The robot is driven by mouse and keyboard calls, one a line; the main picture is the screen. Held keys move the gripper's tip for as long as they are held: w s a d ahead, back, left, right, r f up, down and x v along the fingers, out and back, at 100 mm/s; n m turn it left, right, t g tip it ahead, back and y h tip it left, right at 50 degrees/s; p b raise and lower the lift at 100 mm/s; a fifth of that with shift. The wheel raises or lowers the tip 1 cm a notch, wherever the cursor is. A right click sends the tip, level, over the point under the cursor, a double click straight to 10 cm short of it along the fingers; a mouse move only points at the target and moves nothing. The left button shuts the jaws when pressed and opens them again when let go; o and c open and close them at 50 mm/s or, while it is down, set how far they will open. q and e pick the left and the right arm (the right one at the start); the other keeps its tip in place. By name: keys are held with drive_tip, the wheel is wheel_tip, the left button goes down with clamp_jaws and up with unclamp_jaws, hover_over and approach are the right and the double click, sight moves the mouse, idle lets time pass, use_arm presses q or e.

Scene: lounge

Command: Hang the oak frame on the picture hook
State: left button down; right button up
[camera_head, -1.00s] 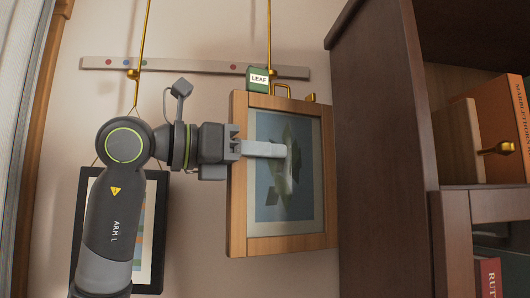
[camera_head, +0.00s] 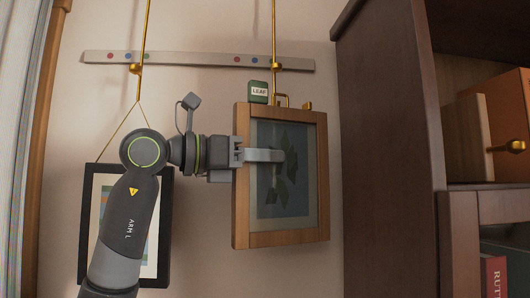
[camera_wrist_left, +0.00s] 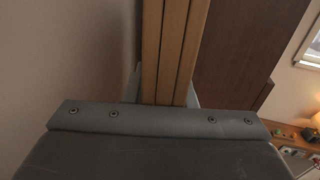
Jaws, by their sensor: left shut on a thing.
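The oak frame (camera_head: 241,185) holds a dark leaf picture and hangs upright in my left gripper, close to the wall. My left gripper (camera_head: 262,155) is shut on its left side, one finger lying across the picture's front. The wrist view shows the frame's wooden edge (camera_wrist_left: 168,50) between the fingers. The brass picture hook (camera_head: 282,97) ends a thin rod just above the frame's top edge, by a green LEAF tag (camera_head: 259,90). A small brass piece (camera_head: 307,105) shows at the frame's top right. Whether hook and frame touch, I cannot tell. My right gripper is not in view.
A pale rail (camera_head: 200,60) with coloured dots runs along the wall. A black-framed picture (camera_head: 166,235) hangs at left from another brass rod, partly behind my left arm. A dark bookcase (camera_head: 385,160) stands close on the frame's right. The wall below the frame is clear.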

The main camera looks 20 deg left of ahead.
use_arm(q)
drive_tip(key=shift+w+a+f+p, duration=0.15)
drive_tip(key=shift+w+a+f, duration=0.05)
drive_tip(key=shift+w, duration=0.3)
drive_tip(key=shift+w+a+f+p, duration=0.1)
drive_tip(key=shift+w+a+f, duration=0.15)
drive_tip(key=shift+w, duration=0.25)
drive_tip(key=shift+w+a+f+p, duration=0.15)
drive_tip(key=shift+w+a, duration=0.05)
drive_tip(key=shift+w, duration=0.3)
drive_tip(key=c, duration=1.1)
unclamp_jaws()
drive_tip(key=shift+s, duration=0.1)
drive_tip(key=shift+f, duration=0.15)
